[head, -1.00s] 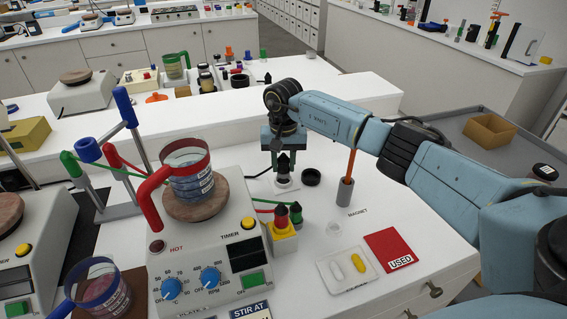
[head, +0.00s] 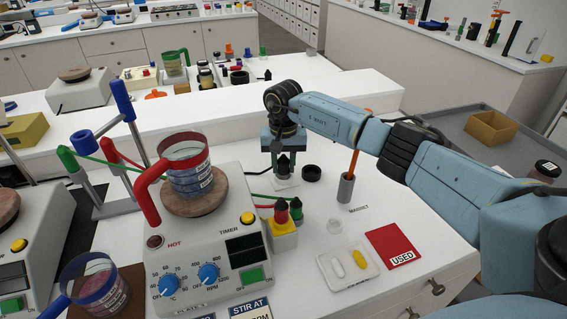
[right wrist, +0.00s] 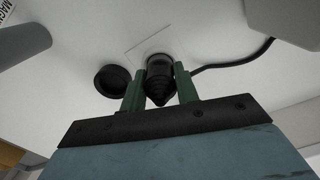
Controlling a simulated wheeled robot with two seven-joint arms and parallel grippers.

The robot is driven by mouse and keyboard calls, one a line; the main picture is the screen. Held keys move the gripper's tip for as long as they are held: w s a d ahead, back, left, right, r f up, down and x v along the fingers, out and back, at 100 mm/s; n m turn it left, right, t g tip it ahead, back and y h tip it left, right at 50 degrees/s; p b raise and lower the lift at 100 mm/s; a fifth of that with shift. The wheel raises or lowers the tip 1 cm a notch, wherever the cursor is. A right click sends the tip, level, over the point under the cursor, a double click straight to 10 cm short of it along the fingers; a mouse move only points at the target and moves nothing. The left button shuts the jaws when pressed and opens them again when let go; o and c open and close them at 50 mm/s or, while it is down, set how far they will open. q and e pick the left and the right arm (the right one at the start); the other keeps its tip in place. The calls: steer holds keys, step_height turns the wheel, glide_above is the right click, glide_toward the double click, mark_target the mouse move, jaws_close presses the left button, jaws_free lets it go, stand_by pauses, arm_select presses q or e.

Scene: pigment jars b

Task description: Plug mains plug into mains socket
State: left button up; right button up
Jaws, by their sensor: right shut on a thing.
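The black mains plug (head: 284,162) is upright, held between the fingers of my right gripper (head: 283,153). In the right wrist view the plug (right wrist: 160,80) shows as a black cone between two green fingers (right wrist: 160,92), with a black cable (right wrist: 235,66) running off to the right. Below the plug is a pale plate (head: 285,183) on the bench, which looks like the mains socket. I cannot tell whether the plug is seated in it, as the contact is hidden. An open black round cap (head: 311,173) lies just right of it. My left gripper is not in view.
A hotplate (head: 205,245) with a red-handled beaker (head: 185,165) stands to the left, with red and green tubes close by. A grey holder (head: 346,187) with an orange rod stands right. A white tray (head: 340,285) and a red card (head: 393,243) lie in front.

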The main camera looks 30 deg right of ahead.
mark_target(283, 158)
steer(key=shift+f+b, duration=0.3)
steer(key=shift+f, duration=0.1)
steer(key=o, duration=1.1)
steer(key=shift+c, duration=0.2)
steer(key=shift+r, duration=0.15)
step_height(283, 158, up, 13)
steer(key=shift+r, duration=0.1)
